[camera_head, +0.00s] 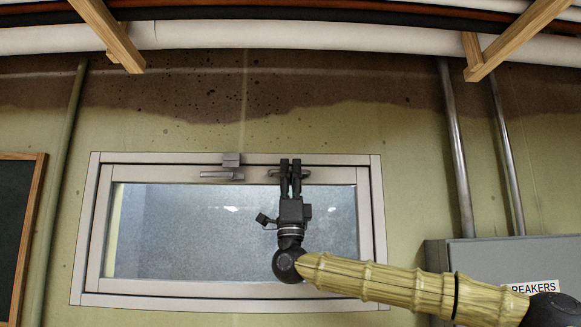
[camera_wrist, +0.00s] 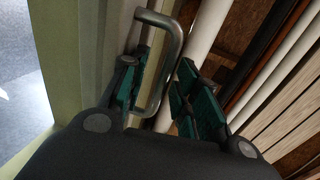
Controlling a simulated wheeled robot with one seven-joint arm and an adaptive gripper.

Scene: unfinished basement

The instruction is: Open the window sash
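The window sash (camera_head: 105,235) is a light frame around frosted glass. It looks closed within its outer frame (camera_head: 82,235). A metal pull handle (camera_head: 306,173) is on the sash's top rail, right of middle. My gripper (camera_head: 290,166) reaches up to this handle from below. In the wrist view the curved silver handle (camera_wrist: 173,42) passes between the green-padded fingers of my gripper (camera_wrist: 162,88). A lever latch (camera_head: 220,175) lies horizontal, left of my gripper.
Wooden braces (camera_head: 110,35) and long pipes (camera_head: 350,38) run above the window. Vertical metal pipes (camera_head: 455,150) and a grey breaker box (camera_head: 470,255) stand at the right. A dark framed board (camera_head: 15,230) hangs at the far left.

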